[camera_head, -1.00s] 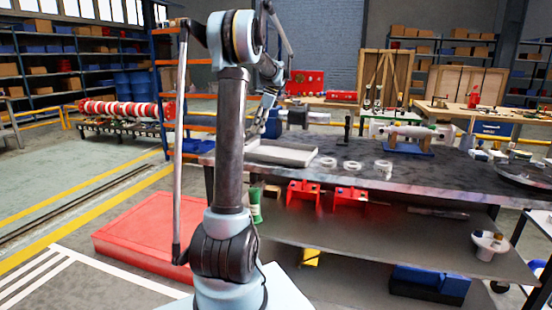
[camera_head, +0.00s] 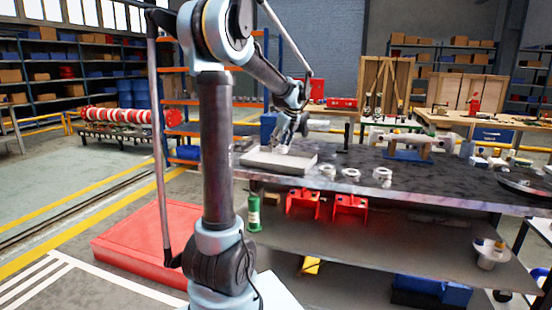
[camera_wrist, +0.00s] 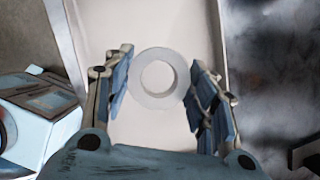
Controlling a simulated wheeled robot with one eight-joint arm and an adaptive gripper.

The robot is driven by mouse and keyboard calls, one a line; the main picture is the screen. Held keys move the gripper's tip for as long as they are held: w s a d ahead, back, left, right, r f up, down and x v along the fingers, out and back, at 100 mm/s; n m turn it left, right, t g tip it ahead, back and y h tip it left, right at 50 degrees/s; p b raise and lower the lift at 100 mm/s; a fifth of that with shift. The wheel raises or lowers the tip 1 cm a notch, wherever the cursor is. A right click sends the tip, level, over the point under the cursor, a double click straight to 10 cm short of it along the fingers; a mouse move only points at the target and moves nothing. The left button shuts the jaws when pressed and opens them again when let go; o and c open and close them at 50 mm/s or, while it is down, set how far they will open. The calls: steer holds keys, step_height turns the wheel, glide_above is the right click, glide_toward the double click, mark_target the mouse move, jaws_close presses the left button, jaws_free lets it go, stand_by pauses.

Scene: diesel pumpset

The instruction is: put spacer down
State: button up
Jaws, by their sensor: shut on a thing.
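The spacer (camera_wrist: 141,85) is a pale ring. In the wrist view it sits flat between the fingers of my gripper (camera_wrist: 160,80), which is shut on it. Behind it is the pale floor of a shallow tray (camera_wrist: 109,24). In the head view my gripper (camera_head: 286,143) is over the tray (camera_head: 258,163) at the left end of the dark workbench. The held spacer is small there, and I cannot tell whether it touches the tray floor.
Three more pale rings (camera_head: 382,177) stand on the workbench (camera_head: 430,178) right of the tray. A dark upright post (camera_head: 347,134) stands behind them. Red brackets (camera_head: 303,203) and a green bottle (camera_head: 254,213) are on the lower shelf.

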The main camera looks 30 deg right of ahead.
steer(key=shift+f, duration=2.35)
steer(key=shift+f, duration=0.1)
steer(key=o, duration=1.1)
steer(key=shift+o, duration=0.2)
